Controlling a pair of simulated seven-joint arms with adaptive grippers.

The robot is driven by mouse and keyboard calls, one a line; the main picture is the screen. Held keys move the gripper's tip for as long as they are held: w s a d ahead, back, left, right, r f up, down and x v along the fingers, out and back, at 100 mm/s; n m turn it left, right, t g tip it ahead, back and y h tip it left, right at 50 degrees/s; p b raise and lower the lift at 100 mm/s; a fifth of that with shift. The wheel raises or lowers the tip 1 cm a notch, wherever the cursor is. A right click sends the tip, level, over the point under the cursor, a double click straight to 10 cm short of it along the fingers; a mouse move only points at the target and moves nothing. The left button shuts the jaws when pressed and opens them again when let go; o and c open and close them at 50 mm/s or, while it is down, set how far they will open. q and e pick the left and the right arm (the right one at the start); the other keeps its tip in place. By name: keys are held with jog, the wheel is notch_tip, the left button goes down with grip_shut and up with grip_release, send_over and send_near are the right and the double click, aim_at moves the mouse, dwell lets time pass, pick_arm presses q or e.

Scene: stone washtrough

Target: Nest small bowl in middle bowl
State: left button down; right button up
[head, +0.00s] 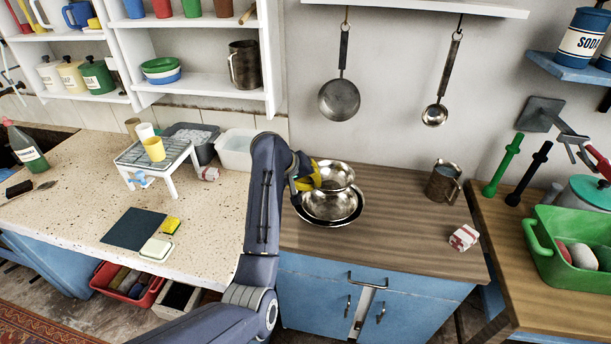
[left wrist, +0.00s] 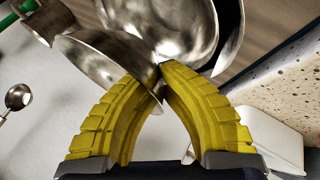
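The small bowl (head: 340,174) is shiny metal. My left gripper (head: 313,176) has yellow fingers shut on its rim at the left side. In the left wrist view the fingertips (left wrist: 160,78) close together at the edge of the small bowl (left wrist: 100,62). The middle bowl (head: 328,207), also metal, stands below it on the wooden counter, inside a wider dark-rimmed bowl (head: 358,213). The middle bowl also shows in the left wrist view (left wrist: 178,25). The small bowl overlaps it in the head view; I cannot tell whether they touch. My right gripper is out of view.
A metal mug (head: 444,182) and a red-and-white packet (head: 463,237) stand right of the bowls on the wooden counter (head: 400,220). A pan (head: 339,99) and a ladle (head: 435,114) hang on the wall behind. A white tub (head: 236,150) is at the left.

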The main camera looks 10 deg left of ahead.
pick_arm(q)
jog(key=shift+f, duration=1.85)
jog(key=shift+f, duration=1.45)
dwell(0.7)
jog(key=c, duration=2.2)
grip_release()
jog(key=c, duration=1)
grip_release()
jog(key=shift+o, duration=0.2)
jog(key=shift+r, duration=3.5)
